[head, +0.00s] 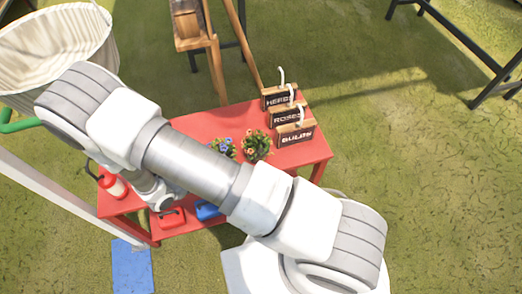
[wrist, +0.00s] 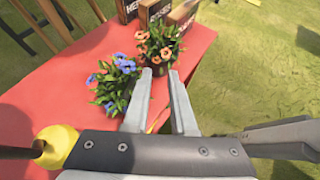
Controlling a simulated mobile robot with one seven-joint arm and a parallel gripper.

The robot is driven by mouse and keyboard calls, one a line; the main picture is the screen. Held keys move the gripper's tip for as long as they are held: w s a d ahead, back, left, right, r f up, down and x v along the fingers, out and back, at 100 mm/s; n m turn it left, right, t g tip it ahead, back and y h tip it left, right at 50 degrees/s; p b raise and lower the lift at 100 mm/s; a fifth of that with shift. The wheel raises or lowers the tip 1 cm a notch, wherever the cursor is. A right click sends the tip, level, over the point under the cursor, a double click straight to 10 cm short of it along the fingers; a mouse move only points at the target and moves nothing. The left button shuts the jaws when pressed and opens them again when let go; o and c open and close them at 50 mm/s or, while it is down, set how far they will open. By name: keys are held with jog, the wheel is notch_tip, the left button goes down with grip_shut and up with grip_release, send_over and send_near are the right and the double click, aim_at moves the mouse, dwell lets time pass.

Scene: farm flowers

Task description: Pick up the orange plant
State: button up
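The orange plant (wrist: 160,45) stands upright on the red table, with orange flowers over green leaves. It also shows in the head view (head: 257,145), just right of the blue plant. My gripper (wrist: 161,72) is open and empty in the wrist view, its two fingers pointing toward the orange plant. The fingertips appear just short of the plant's lower part; I cannot tell the exact gap. In the head view my arm hides the gripper.
The blue-flowered plant (wrist: 116,82) stands close on the left. Wooden boxes labelled HERBS (head: 279,97), ROSES (head: 287,116) and BULBS (head: 296,136) stand behind and right. A red-and-white bottle (head: 113,186) is at the left of the red table (head: 310,152).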

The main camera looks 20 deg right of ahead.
send_near(257, 149)
jog(key=w+d, duration=0.1)
jog(key=w+d+b, duration=0.1)
jog(key=d, duration=0.1)
jog(key=shift+w+f, duration=0.2)
jog(key=shift+w, duration=0.05)
jog(key=x, duration=0.5)
jog(key=shift+w+d, duration=0.15)
jog(key=shift+d, duration=0.3)
grip_shut()
jog(key=shift+r, duration=0.1)
dwell(0.8)
